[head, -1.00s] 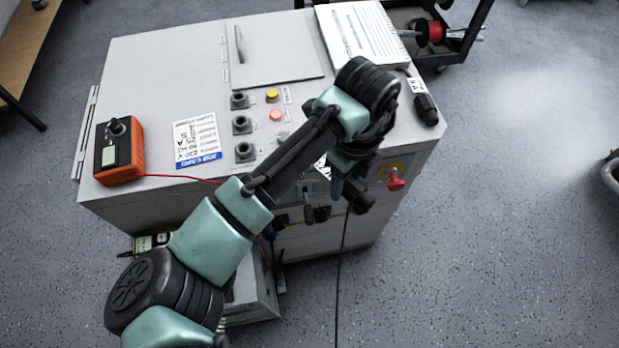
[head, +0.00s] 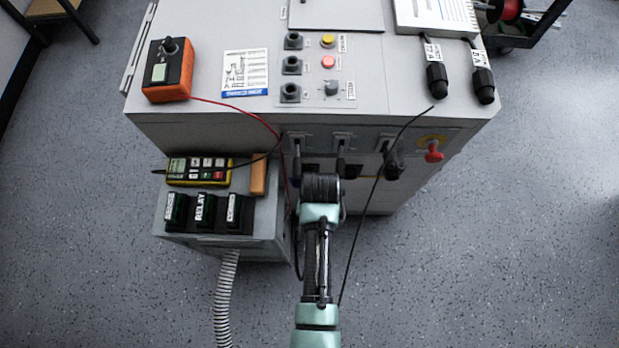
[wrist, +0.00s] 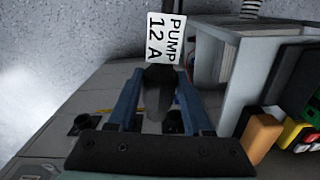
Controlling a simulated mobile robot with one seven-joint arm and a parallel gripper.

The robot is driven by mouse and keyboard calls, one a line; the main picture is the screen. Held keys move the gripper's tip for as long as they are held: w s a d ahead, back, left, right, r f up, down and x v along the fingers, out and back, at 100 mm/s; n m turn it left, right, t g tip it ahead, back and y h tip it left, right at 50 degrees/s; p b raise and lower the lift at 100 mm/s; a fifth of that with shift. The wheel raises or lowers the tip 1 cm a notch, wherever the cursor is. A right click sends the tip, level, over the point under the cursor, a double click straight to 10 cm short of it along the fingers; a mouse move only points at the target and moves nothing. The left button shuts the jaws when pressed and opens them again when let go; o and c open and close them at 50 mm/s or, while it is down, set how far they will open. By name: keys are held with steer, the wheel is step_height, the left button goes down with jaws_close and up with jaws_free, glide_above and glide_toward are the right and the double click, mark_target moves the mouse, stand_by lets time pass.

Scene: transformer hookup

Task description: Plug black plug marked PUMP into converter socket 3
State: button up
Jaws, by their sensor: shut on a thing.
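The black plug (wrist: 160,78) sits between the blue fingers of my gripper (wrist: 158,92) in the wrist view. A white tag (wrist: 167,38) on it reads PUMP 12 A. My gripper is shut on it. In the head view my arm hides the gripper and plug, in front of the grey cabinet (head: 350,110). Three black round sockets (head: 291,66) stand in a column on the cabinet top. Dark fittings (head: 342,142) line the upper front face. I cannot read a number 3 on any of them.
Two black plugs with tags (head: 437,80) lie at the top right. An orange meter (head: 168,72) stands at the top left. A low grey box (head: 265,215) with relay blocks and a yellow instrument (head: 198,171) stands left of my arm. A thin black cable (head: 366,205) hangs right.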

steer(key=shift+s+a+f+n, duration=0.15)
steer(key=shift+s+f+n, duration=0.05)
steer(key=shift+f+n, duration=0.2)
steer(key=shift+s+a+f+n, duration=0.15)
steer(key=shift+f+n, duration=0.2)
steer(key=shift+n, duration=0.05)
steer(key=shift+w+r, duration=0.1)
steer(key=shift+r, duration=0.05)
